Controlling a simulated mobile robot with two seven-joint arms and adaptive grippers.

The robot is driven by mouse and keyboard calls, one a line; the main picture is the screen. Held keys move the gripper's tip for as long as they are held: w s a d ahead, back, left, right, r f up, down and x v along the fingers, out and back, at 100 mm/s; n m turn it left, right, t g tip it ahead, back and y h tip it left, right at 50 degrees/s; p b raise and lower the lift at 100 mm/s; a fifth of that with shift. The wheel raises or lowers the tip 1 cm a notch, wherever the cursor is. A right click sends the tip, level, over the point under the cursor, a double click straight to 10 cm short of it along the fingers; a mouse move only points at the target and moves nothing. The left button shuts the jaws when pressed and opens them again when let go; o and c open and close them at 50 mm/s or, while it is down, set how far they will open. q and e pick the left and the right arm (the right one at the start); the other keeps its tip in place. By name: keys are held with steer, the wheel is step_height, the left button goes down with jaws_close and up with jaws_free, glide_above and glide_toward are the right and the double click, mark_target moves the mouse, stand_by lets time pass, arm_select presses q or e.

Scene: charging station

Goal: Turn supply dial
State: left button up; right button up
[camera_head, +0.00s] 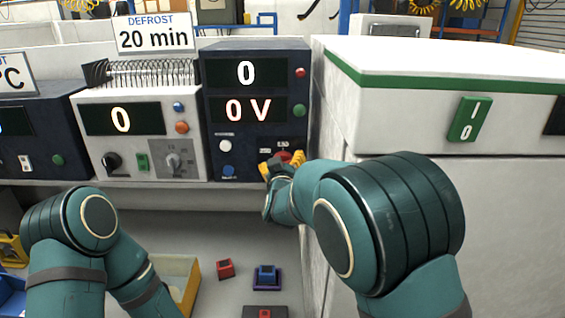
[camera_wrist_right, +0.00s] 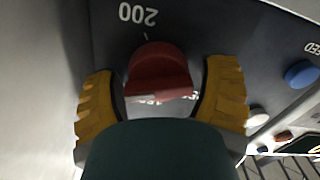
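The supply unit (camera_head: 257,75) is a dark blue box on the bench shelf, its displays reading 0 and 0 V. Its red dial (camera_head: 284,155) is low on the right of the front panel, mostly covered by my right gripper (camera_head: 281,162). In the right wrist view the red dial (camera_wrist_right: 159,75) lies between the two yellow fingers of my right gripper (camera_wrist_right: 161,98). The fingers are open around it, with a small gap visible on each side. A "200" mark is printed beside the dial. My left gripper is outside the view; only its arm shows at lower left.
A white cabinet (camera_head: 440,110) with a green switch (camera_head: 469,119) stands close to the right of the supply unit. A grey unit (camera_head: 140,150) with a black knob stands to the left. Small red (camera_head: 225,268) and blue (camera_head: 266,274) blocks and a yellow-edged bin (camera_head: 188,284) are below.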

steer(key=shift+o, duration=0.3)
steer(key=shift+r, duration=0.1)
steer(key=shift+s, duration=0.2)
steer(key=s, duration=1.1)
steer(key=shift+s, duration=0.35)
